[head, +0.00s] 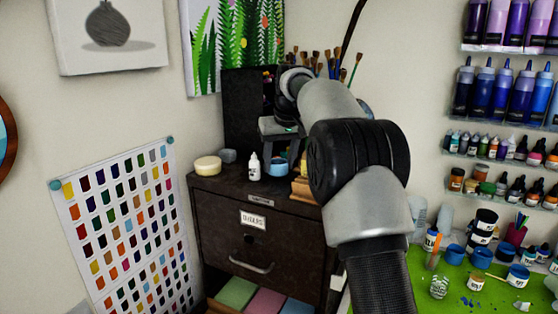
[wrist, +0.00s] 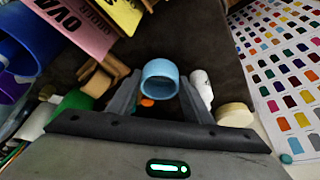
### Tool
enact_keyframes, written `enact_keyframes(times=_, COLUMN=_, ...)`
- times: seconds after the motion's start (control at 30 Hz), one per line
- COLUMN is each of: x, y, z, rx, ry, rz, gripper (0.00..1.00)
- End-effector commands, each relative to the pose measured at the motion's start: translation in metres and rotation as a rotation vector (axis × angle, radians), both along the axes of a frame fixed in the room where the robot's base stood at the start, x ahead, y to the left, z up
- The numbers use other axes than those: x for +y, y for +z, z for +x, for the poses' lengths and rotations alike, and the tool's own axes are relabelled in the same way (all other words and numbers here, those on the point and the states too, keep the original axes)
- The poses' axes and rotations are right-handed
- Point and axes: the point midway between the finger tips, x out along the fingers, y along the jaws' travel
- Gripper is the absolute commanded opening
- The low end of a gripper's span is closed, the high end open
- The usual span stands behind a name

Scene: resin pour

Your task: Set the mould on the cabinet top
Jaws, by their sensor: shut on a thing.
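The mould looks like a light blue, hollow round cup (wrist: 160,78), held between the fingertips of my gripper (wrist: 161,84) in the wrist view. In the head view the blue mould (head: 277,169) shows under my gripper (head: 279,152), at the level of the dark cabinet's top (head: 232,180). My gripper is shut on the mould. The cabinet top also shows as a dark surface behind the mould in the wrist view (wrist: 190,45). I cannot tell whether the mould's underside touches the top.
Left of the mould stand a white dropper bottle (head: 254,168), a grey block (head: 228,156) and a round cream tub (head: 207,166). A wooden item (head: 303,188) is close on the right. A black box (head: 240,115) stands behind. A lower drawer (head: 268,300) is open with coloured papers.

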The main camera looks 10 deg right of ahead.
Motion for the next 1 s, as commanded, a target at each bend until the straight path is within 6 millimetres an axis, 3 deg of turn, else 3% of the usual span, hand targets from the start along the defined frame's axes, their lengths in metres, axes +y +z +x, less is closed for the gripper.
enact_keyframes(times=0.9, x=0.000, y=-0.012, z=0.000, rx=-0.001, ry=0.000, rz=0.000, gripper=0.20)
enact_keyframes(times=0.93, x=0.000, y=-0.011, z=0.000, rx=-0.001, ry=0.000, rz=0.000, gripper=0.49)
enact_keyframes(times=1.0, x=0.000, y=-0.011, z=0.000, rx=-0.001, ry=0.000, rz=0.000, gripper=0.61)
